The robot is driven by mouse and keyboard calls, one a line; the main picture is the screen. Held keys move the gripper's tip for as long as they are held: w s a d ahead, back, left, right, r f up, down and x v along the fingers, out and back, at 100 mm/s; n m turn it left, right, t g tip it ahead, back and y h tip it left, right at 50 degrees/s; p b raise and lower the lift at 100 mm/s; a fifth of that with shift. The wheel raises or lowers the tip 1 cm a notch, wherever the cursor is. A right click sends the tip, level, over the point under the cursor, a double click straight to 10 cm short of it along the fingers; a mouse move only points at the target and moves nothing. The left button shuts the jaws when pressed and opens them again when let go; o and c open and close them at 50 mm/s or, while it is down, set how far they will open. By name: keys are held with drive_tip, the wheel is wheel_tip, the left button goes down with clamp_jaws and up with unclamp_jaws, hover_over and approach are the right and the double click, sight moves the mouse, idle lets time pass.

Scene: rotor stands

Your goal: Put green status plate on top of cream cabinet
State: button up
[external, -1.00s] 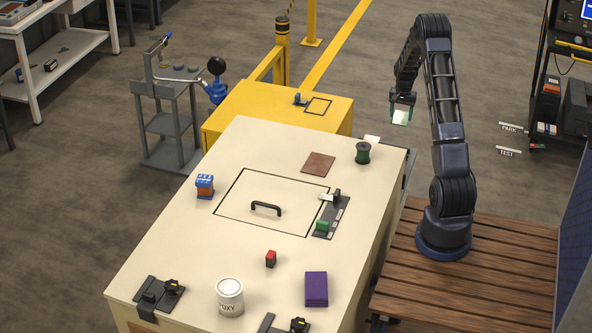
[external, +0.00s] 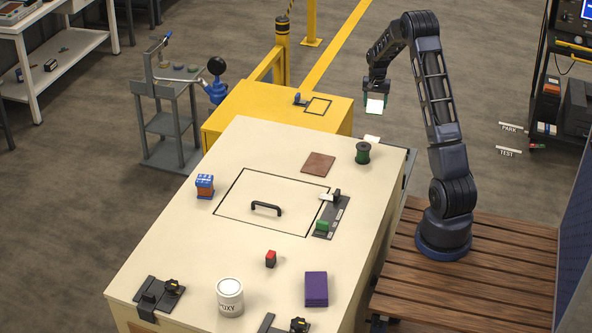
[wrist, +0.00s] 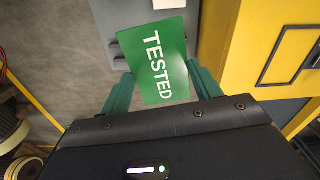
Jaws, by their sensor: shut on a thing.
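The green status plate (wrist: 158,60) reads TESTED in white in the wrist view. My gripper (wrist: 161,88) is shut on it, with one green finger on each side of its lower part. In the external view the plate (external: 375,106) looks pale and hangs below my gripper (external: 376,93), in the air beyond the cabinet's far right corner. The cream cabinet (external: 185,250) fills the middle of the external view. The plate is apart from its top.
On the cabinet top are a green spool (external: 362,152), brown square (external: 318,163), black handle (external: 266,207), red block (external: 271,258), purple block (external: 316,288), epoxy can (external: 230,296) and blue-orange stack (external: 205,186). A yellow cabinet (external: 240,110) stands behind. Bare patches lie between these things.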

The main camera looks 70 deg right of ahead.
drive_tip(key=w+a+r+n, duration=0.2)
drive_tip(key=w+a+r, duration=0.1)
drive_tip(key=w+a, duration=0.6)
drive_tip(key=w+a+r+n, duration=0.2)
drive_tip(key=w+a, duration=0.6)
drive_tip(key=a, duration=0.4)
drive_tip(key=w+a+r+n, duration=0.2)
drive_tip(key=w+a+r, duration=0.2)
drive_tip(key=w+a, duration=0.5)
drive_tip(key=shift+w+a, duration=0.35)
drive_tip(key=shift+a, duration=0.4)
drive_tip(key=w+a+r+n, duration=0.1)
drive_tip(key=w+a, duration=0.1)
drive_tip(key=a, duration=0.4)
drive_tip(key=w+a+r+n, duration=0.1)
drive_tip(key=w+a+r, duration=0.1)
drive_tip(key=a, duration=0.5)
wheel_tip(320, 180, up, 12)
drive_tip(key=n, duration=0.8)
hover_over(230, 248)
wheel_tip(230, 248, down, 20)
drive_tip(key=shift+s, duration=0.1)
drive_tip(key=shift+f, duration=0.15)
drive_tip(key=o, duration=1)
